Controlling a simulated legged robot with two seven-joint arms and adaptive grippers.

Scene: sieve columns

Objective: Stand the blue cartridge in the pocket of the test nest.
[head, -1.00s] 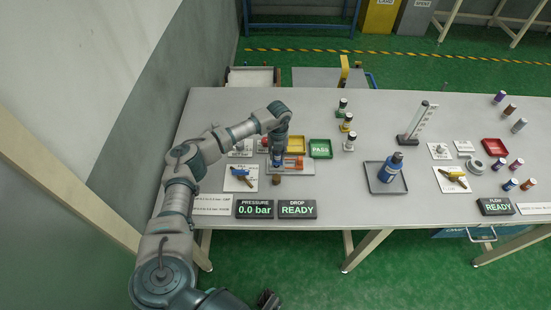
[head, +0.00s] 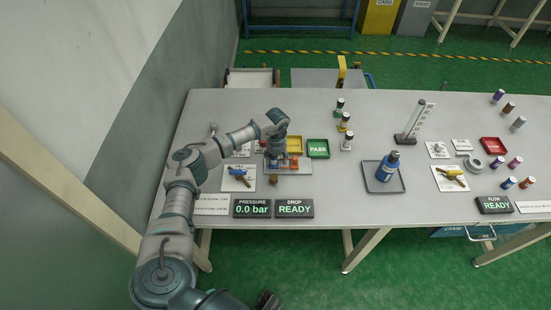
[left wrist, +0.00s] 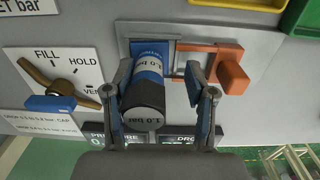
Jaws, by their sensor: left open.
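The blue cartridge (left wrist: 152,75) shows in the left wrist view, its dark end marked 1.0 bar towards the camera. Its far end is at the left part of the grey test nest plate (left wrist: 270,50), beside an orange clamp-like part (left wrist: 232,76). It looks upright, but its foot in the pocket is hard to make out. My left gripper (left wrist: 165,100) is open, with one finger on each side of the cartridge. In the head view my left gripper (head: 276,152) is over the nest (head: 300,171) and hides most of the cartridge. A dark tip, probably my right gripper (head: 267,301), shows at the bottom edge.
A yellow tray (head: 294,145) and a green PASS tray (head: 317,148) stand behind the nest. A blue-handled valve (head: 238,178) is to its left. PRESSURE (head: 252,208) and DROP (head: 294,208) displays are in front.

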